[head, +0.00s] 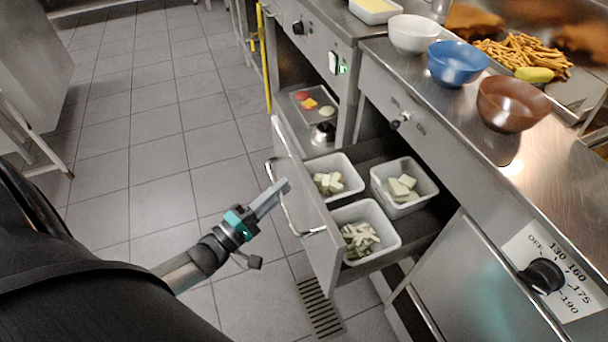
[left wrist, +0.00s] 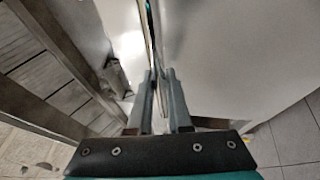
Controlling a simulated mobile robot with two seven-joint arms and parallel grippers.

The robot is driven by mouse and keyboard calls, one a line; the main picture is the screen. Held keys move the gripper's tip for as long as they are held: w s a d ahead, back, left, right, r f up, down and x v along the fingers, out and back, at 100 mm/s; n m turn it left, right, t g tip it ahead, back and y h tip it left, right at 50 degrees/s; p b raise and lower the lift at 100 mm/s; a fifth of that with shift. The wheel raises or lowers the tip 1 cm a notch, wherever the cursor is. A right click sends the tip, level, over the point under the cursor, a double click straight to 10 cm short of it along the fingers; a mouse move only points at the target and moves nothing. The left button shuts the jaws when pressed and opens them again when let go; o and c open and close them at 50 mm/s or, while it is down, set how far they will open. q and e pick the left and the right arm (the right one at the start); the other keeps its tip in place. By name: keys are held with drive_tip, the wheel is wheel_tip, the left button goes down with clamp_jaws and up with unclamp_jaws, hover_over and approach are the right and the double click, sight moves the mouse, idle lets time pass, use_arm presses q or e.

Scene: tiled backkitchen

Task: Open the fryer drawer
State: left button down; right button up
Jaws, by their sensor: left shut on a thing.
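The fryer drawer (head: 305,205) stands pulled out from under the steel counter, with its interior exposed in the head view. Its front carries a curved metal bar handle (head: 291,217). My left gripper (head: 282,188) reaches in from the left and is shut on the handle near its upper part. In the left wrist view the two fingers (left wrist: 162,95) are close together around a thin bar, which they mostly hide. Three white bins (head: 389,243) with pale cut food sit in the drawer. My right gripper is in neither view.
A white bowl (head: 413,35), a blue bowl (head: 456,66) and a brown bowl (head: 512,106) stand on the counter above. A dial (head: 543,276) with temperature marks is on the panel at the lower right. The tiled floor (head: 130,130) left of the drawer is clear.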

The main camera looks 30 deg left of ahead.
use_arm(q)
drive_tip(key=s+a, duration=0.7)
drive_tip(key=s, duration=0.2)
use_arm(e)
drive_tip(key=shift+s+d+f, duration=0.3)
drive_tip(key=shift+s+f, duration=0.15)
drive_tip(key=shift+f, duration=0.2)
use_arm(q)
drive_tip(key=c, duration=0.8)
unclamp_jaws()
drive_tip(key=shift+c, duration=0.2)
drive_tip(key=v, duration=1.5)
drive_tip(key=shift+b, duration=0.3)
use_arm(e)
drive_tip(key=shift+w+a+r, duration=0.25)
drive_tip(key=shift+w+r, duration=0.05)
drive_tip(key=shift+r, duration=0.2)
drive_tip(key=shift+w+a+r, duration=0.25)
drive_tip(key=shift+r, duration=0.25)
use_arm(q)
drive_tip(key=shift+s, duration=0.1)
